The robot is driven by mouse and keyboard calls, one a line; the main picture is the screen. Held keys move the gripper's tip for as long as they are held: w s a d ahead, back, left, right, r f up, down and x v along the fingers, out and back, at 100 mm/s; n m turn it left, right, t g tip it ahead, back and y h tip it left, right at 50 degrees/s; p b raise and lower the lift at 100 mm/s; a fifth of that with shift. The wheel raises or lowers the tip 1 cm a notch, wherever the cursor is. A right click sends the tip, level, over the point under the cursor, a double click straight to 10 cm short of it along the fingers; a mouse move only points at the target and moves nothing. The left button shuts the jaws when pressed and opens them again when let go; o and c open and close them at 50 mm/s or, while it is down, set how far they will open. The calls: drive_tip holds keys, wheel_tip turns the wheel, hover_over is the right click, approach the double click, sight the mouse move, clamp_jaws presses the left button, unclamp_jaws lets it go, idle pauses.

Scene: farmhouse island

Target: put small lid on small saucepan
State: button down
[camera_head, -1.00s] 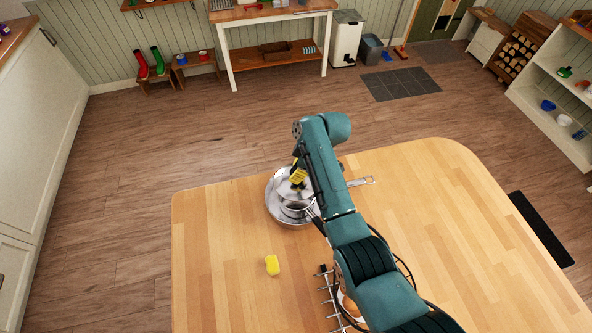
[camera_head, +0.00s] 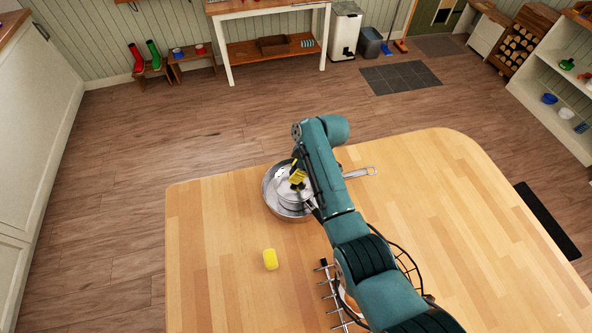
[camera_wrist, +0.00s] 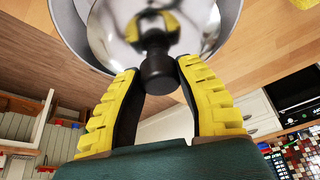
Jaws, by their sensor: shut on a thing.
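My gripper (camera_head: 297,178) is over the far left part of the wooden island top. In the wrist view my gripper (camera_wrist: 157,76) is shut on the black knob of a shiny metal lid (camera_wrist: 112,32). The lid also shows in the head view (camera_head: 286,196), partly hidden by the gripper. A steel pan (camera_head: 267,203) lies beneath it, its handle (camera_head: 358,173) reaching right behind my arm. In the wrist view the pan's grey rim (camera_wrist: 232,20) shows around the lid. Whether the lid touches the pan cannot be told.
A yellow sponge (camera_head: 270,259) lies on the island top (camera_head: 215,270) in front of the pan. The right part of the top is clear.

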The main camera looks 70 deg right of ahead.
sight(291, 171)
idle(0.3)
drive_tip(key=shift+f+b, duration=0.35)
drive_tip(key=shift+f, duration=0.05)
drive_tip(key=shift+f+b, duration=0.45)
drive_tip(key=shift+f, duration=0.1)
idle(0.3)
drive_tip(key=c, duration=0.7)
unclamp_jaws()
wheel_tip(291, 171, up, 6)
drive_tip(key=p, duration=0.5)
drive_tip(key=shift+w, duration=0.1)
